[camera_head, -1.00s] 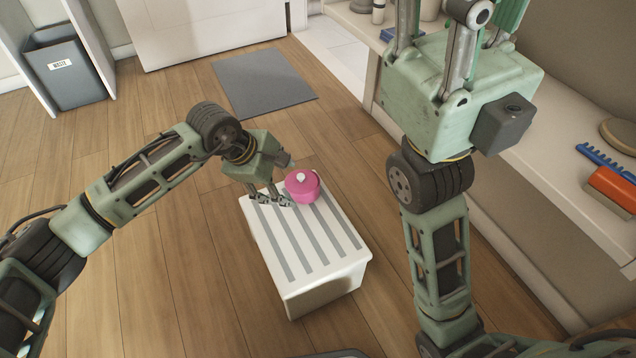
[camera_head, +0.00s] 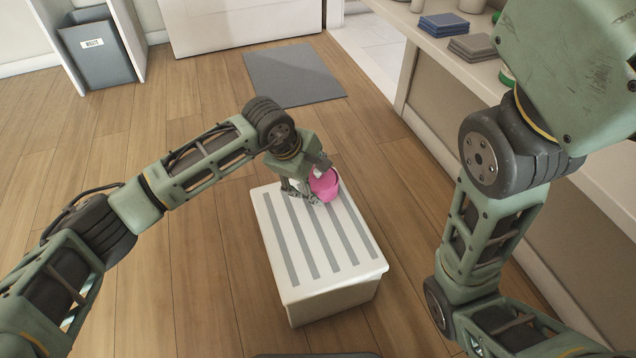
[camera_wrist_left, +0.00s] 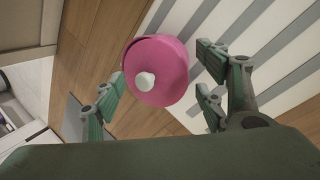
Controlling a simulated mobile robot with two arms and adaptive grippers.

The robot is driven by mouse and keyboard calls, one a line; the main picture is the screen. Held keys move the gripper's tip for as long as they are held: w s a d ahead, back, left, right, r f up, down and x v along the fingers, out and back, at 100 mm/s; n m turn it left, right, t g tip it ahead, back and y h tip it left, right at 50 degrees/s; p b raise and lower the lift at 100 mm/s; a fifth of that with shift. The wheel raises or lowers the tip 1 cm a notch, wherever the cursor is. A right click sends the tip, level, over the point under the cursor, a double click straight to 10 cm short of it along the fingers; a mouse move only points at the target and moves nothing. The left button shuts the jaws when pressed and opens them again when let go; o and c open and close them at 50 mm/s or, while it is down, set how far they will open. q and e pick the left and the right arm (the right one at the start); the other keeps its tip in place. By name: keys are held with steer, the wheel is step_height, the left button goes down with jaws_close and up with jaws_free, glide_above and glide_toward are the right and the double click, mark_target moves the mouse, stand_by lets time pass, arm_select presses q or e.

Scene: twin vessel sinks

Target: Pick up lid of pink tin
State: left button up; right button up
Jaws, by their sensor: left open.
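The pink tin (camera_head: 325,186) stands on the far end of a white stool (camera_head: 278,279) with grey stripes. In the left wrist view its round pink lid (camera_wrist_left: 160,62) with a white knob (camera_wrist_left: 145,81) faces the camera. My left gripper (camera_head: 302,194) is open and close beside the tin, partly hiding it in the head view. In the wrist view its fingers (camera_wrist_left: 158,90) are on either side of the lid and knob, with nothing held. My right arm stands at the right of the head view, and its gripper is out of frame.
A counter along the right holds folded blue cloths (camera_head: 444,24) and grey cloths (camera_head: 474,47). A grey mat (camera_head: 294,76) lies on the wooden floor beyond the stool. A waste bin (camera_head: 97,50) stands at the far left. The stool's near part is clear.

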arm_select(q)
steer(key=c, duration=1.1)
steer(key=shift+r, duration=0.1)
